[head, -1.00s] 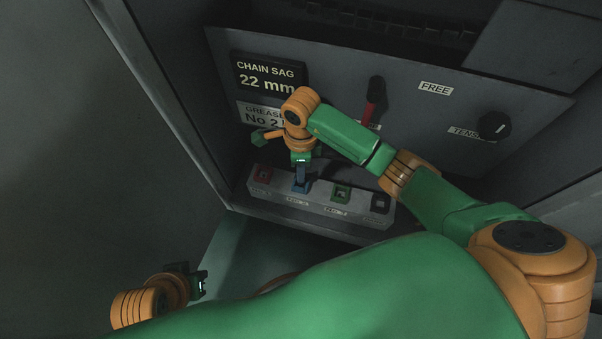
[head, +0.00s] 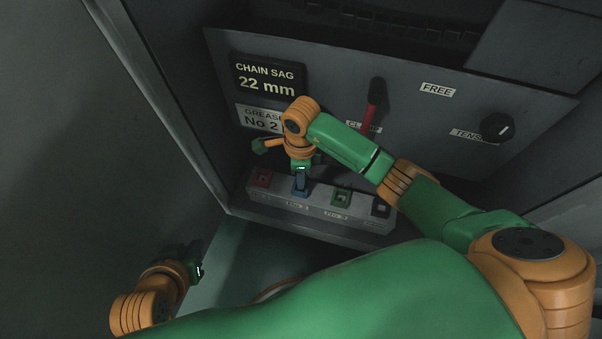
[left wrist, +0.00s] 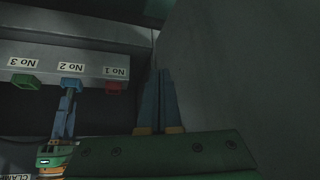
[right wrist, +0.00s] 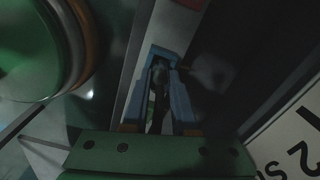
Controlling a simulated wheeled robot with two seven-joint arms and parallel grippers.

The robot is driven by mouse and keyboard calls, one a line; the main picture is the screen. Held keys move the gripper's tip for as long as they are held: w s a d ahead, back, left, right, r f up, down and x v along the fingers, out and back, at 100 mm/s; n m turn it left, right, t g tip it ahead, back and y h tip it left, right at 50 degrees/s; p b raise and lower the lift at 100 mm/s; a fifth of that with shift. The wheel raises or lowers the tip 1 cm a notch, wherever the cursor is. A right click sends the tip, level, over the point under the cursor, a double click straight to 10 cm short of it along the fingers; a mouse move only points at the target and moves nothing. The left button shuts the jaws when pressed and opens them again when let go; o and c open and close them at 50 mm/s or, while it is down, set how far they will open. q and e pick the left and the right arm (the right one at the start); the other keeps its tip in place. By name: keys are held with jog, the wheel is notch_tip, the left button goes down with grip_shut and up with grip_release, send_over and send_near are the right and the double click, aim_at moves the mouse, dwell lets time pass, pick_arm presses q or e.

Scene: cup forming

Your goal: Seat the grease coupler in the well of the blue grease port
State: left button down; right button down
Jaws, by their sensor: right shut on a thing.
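The blue grease port (head: 300,192) is second from the left on a grey block, between the red and green ports. It also shows in the left wrist view (left wrist: 71,84), labelled No 2. My right gripper (head: 301,184) points down at the blue port, with its fingertips at the port's mouth. It is shut on the grease coupler (right wrist: 157,88), a small dark thing mostly hidden between the fingers. I cannot tell how deep the coupler sits in the well. My left gripper (head: 198,248) is away to the lower left; in the left wrist view its fingers (left wrist: 160,78) are together and empty.
The port block carries red (head: 262,178), green (head: 341,197) and black (head: 381,206) ports. Above are a display reading 22 mm (head: 268,78), a grease sign (head: 255,117), a red lever (head: 370,112) and a black knob (head: 496,127). A cabinet side wall stands at left.

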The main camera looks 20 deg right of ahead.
pick_arm(q)
jog(key=shift+w+d+r, duration=0.1)
jog(key=shift+w, duration=0.15)
pick_arm(e)
jog(key=c, duration=0.7)
grip_release()
pick_arm(q)
jog(key=shift+r, duration=0.1)
pick_arm(e)
notch_tip(320, 180, up, 4)
jog(key=shift+f+p, duration=0.1)
jog(key=shift+p, duration=0.9)
pick_arm(q)
jog(key=s+a+f+g+p, duration=0.1)
jog(key=s+f+g, duration=0.1)
jog(key=f, duration=0.4)
jog(key=s+a+f+g+p, duration=0.1)
jog(key=s+f+g+p, duration=0.1)
jog(key=s+f, duration=0.3)
jog(key=shift+f+y, duration=0.4)
jog(key=shift+f, duration=0.15)
pick_arm(e)
notch_tip(320, 180, up, 8)
jog(key=shift+r, duration=0.25)
